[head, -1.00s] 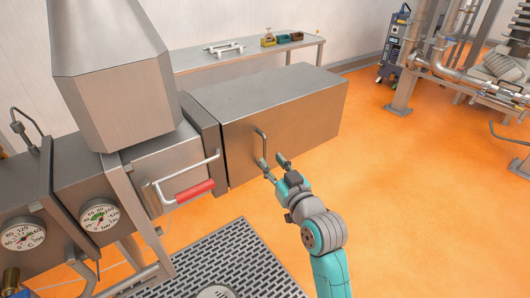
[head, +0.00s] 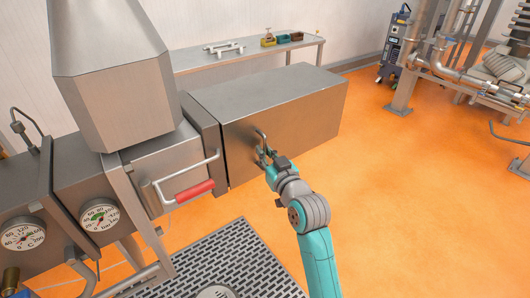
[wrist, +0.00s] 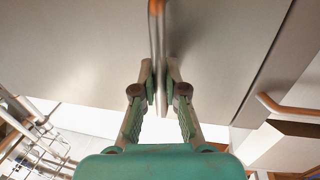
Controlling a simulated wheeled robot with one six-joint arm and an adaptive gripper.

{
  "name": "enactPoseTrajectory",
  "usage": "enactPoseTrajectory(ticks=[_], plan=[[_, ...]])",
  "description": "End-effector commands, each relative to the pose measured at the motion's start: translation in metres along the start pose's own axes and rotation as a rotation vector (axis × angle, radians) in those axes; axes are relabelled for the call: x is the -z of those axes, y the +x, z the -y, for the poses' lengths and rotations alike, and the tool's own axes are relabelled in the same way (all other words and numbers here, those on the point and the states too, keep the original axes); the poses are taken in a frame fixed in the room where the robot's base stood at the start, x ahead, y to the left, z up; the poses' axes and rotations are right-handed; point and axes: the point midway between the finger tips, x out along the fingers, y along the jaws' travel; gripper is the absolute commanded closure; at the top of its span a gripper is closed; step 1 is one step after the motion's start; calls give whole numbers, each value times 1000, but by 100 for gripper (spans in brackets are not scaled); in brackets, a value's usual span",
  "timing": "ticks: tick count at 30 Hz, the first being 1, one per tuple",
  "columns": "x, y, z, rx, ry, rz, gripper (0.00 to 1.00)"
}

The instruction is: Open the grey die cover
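The grey die cover (head: 290,118) is a long metal box in the middle of the head view, with a vertical bar handle (head: 260,136) on its front face. The cover's face fills the top of the wrist view (wrist: 75,50). My gripper (head: 266,156) is at the lower part of the handle. In the wrist view my gripper (wrist: 160,84) has a finger close against each side of the handle bar (wrist: 157,40) and looks shut on it. The cover sits flush beside the machine block, with no gap that I can make out.
A red-gripped handle (head: 194,191) sticks out from the machine block left of the cover. A floor grate (head: 235,262) lies in front. A steel table (head: 250,56) stands behind. The orange floor to the right (head: 410,190) is clear.

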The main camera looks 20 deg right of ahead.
Motion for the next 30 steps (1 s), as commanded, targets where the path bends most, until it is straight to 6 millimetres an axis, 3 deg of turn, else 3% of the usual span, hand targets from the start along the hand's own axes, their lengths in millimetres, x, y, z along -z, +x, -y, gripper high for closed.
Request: enactPoseTrajectory(ticks=[8,14,30], plan=[[0,1,-4,-1,0,0,100],[1,6,-31,-6,-1,-1,100],[1,38,-196,-6,1,-2,100]])
